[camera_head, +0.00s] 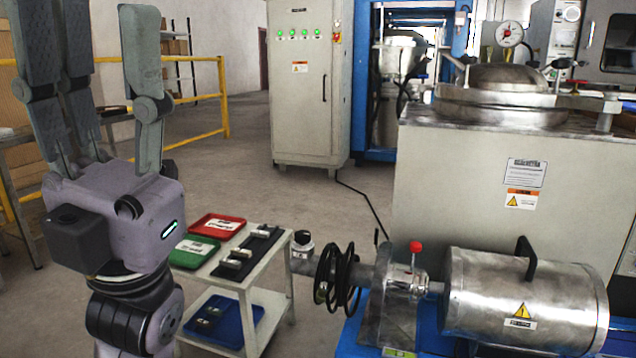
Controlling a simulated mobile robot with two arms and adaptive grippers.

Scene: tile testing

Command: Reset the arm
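My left gripper (98,35) stands raised at the left of the head view, its grey fingers pointing up and spread apart. It is open, with nothing between the fingers. The wrist below it is bent, and the forearm runs down out of the picture. The gripper's body is in front of part of the floor and the yellow railing. My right arm and gripper are not in view.
A small cart (262,277) holds a green tray (190,251), a red tray (217,226) and a black holder with metal pieces; a blue tray (222,320) lies below. A metal cylinder machine (525,295) stands front right. A grey cabinet (303,90) stands behind open floor.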

